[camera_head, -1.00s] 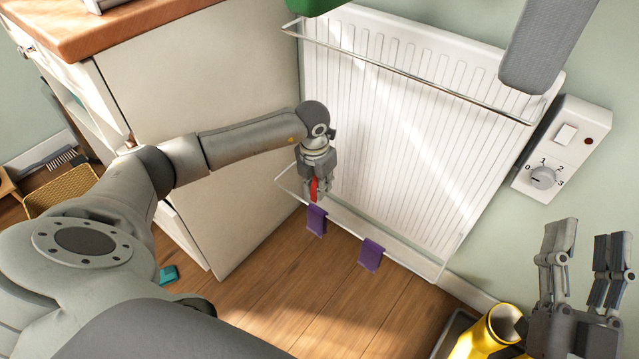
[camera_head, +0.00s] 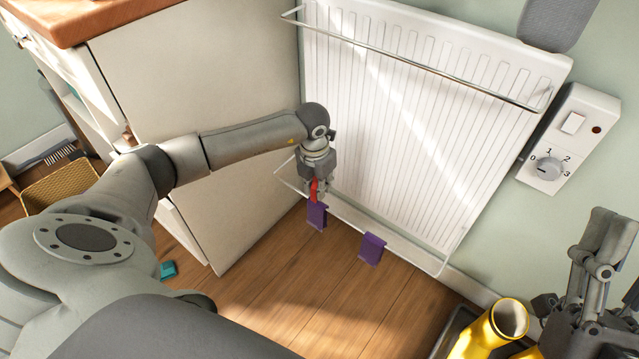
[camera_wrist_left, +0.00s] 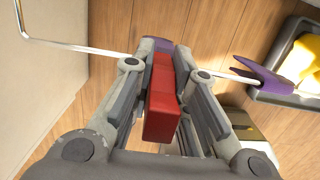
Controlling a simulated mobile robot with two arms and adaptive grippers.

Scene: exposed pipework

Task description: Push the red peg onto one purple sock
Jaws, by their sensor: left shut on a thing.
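My left gripper (camera_head: 316,192) is shut on the red peg (camera_head: 314,186), low in front of the radiator. In the left wrist view the peg (camera_wrist_left: 160,105) sits between the two fingers of the gripper (camera_wrist_left: 160,62). One purple sock (camera_head: 317,217) hangs on the lower rail right below the peg. It shows partly behind the fingers in the wrist view (camera_wrist_left: 155,44); I cannot tell whether the peg touches it. The other purple sock (camera_head: 372,249) hangs further right on the rail. My right gripper (camera_head: 600,245) is at the right edge, its fingers overlapping.
The lower rail (camera_head: 412,258) runs along the foot of the white radiator (camera_head: 410,120). Yellow boots (camera_head: 485,335) stand on a dark tray at lower right. The wooden floor between is mostly clear.

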